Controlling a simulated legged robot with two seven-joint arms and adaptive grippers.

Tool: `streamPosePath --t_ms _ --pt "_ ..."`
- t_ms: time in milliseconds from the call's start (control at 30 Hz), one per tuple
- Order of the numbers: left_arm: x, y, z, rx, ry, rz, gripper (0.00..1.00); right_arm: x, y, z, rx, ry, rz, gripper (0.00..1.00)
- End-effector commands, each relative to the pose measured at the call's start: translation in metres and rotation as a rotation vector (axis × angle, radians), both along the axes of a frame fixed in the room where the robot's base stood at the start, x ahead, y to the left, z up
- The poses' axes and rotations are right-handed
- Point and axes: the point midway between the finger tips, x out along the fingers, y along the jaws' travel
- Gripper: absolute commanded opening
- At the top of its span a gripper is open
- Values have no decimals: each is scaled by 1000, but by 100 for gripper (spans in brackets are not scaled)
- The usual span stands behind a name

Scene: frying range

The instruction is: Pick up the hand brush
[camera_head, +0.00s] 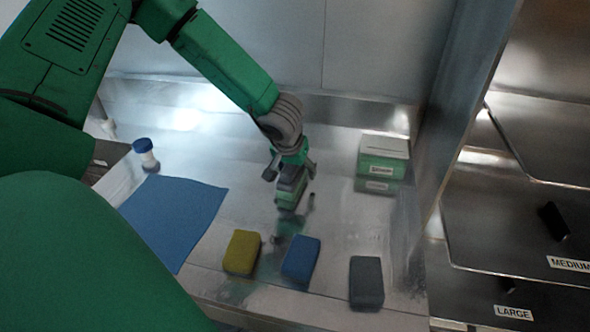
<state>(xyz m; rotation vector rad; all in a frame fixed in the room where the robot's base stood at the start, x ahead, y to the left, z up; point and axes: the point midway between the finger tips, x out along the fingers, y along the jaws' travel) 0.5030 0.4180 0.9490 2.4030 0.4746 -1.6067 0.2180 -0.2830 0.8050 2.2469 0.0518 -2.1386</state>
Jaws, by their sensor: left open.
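A small green and dark block, which looks like the hand brush (290,192), is on the metal worktop near the middle of the view. My left gripper (290,172) comes down over it from above, with its fingers open, one on either side. The gripper hides the top of the block, and I cannot tell whether the fingers touch it. My right gripper is out of view.
Yellow (242,252), blue (301,260) and grey (366,283) sponges lie along the front edge. A blue cloth (172,215) and a blue-capped bottle (146,154) are at left. A green and white box (383,160) stands right, by a metal partition (447,130).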

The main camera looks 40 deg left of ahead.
Motion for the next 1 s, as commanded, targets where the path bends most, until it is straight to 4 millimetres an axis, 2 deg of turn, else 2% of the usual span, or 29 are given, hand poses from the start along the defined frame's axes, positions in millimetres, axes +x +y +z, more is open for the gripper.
streamPosePath --t_ms 867,900,967,1000 --pt "0 0 -5 0 1 1 66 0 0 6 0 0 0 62" --pt "0 0 -5 0 1 1 62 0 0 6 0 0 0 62" --pt "0 1 -5 -1 1 1 41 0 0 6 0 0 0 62" --pt "0 1 -5 -1 1 1 27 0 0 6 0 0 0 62"
